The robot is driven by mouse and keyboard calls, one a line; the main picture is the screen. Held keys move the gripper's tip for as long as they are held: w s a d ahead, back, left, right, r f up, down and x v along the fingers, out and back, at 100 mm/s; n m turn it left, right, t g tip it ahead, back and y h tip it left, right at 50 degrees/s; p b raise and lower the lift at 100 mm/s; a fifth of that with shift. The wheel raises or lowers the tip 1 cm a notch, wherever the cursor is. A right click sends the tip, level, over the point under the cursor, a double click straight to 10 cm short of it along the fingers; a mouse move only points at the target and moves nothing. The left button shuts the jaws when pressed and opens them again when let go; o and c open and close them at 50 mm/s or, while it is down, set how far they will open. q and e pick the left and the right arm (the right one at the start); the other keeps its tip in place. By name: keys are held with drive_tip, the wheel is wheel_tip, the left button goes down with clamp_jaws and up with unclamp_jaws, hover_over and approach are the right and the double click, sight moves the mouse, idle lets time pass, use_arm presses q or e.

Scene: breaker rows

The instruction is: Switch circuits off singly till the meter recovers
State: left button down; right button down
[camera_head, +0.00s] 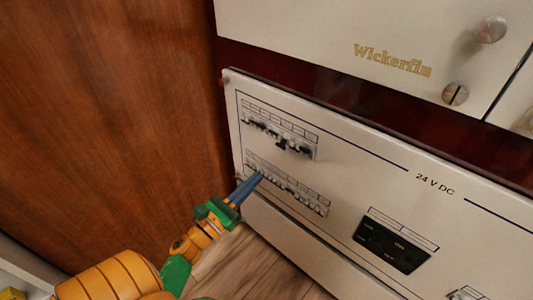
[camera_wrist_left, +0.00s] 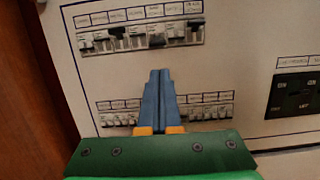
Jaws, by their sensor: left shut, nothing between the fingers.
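A cream panel marked "24 V DC" (camera_head: 345,185) carries two breaker rows at its left end. The upper row (camera_head: 278,136) has dark and pale switches under labels; it also shows in the left wrist view (camera_wrist_left: 137,38). The lower row (camera_head: 290,190) has small pale switches, and in the left wrist view (camera_wrist_left: 207,112) my fingers hide its middle. My left gripper (camera_head: 257,177) is shut and empty, its blue fingertips at the lower row's left part. I cannot tell whether they touch. My right gripper is not in view.
A brown wooden wall (camera_head: 110,110) stands close on the left. A cream cabinet front marked "Wickerfin" (camera_head: 390,60) with a round knob (camera_head: 490,29) is above the panel. A wooden floor (camera_head: 250,265) shows below.

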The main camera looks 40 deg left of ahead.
sight(281, 146)
use_arm(q)
drive_tip(key=x, duration=1)
drive_tip(key=shift+p, duration=0.3)
drive_tip(key=shift+f, duration=0.1)
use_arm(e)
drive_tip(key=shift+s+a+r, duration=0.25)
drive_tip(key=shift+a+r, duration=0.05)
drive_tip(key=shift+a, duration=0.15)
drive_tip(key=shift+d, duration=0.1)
